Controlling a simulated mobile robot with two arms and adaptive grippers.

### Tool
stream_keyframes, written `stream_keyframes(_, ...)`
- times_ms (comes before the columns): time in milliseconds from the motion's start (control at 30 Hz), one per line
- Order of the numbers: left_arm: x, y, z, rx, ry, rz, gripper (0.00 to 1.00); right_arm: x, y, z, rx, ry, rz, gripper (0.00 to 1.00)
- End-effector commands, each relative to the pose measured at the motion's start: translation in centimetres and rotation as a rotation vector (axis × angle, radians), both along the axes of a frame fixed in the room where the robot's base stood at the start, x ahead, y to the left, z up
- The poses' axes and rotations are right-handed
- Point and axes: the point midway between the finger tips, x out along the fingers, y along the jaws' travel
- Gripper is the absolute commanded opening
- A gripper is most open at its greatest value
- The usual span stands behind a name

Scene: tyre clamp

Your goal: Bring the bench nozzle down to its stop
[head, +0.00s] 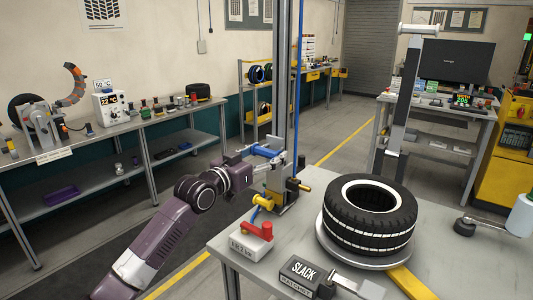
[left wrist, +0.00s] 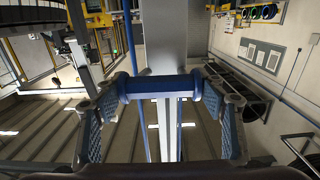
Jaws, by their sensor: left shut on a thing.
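A blue bar handle (head: 264,151) sits on the side of an upright metal column (head: 285,80) at the back left of the bench. My left gripper (head: 255,158) comes in from the left and is shut on this handle. In the left wrist view the blue bar (left wrist: 160,85) crosses between both padded fingers of the left gripper (left wrist: 160,90). A brass fitting (head: 303,186), perhaps the nozzle, sticks out low on the column, just above the bench; I cannot be sure of its part. My right gripper is not in view.
A tyre (head: 371,215) lies flat on a round plate on the bench (head: 228,241). In front are an air box (head: 252,248) with a red valve and a box marked SLACK (head: 307,277). A tall post (head: 402,100) stands behind the tyre. Side benches line the room.

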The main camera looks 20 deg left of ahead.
Motion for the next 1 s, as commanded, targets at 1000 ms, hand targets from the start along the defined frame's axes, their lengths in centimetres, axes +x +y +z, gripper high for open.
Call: stream_keyframes(1000,-6.8,2.6,-0.2,0.005,0.004,0.001,0.83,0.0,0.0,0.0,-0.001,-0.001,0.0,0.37)
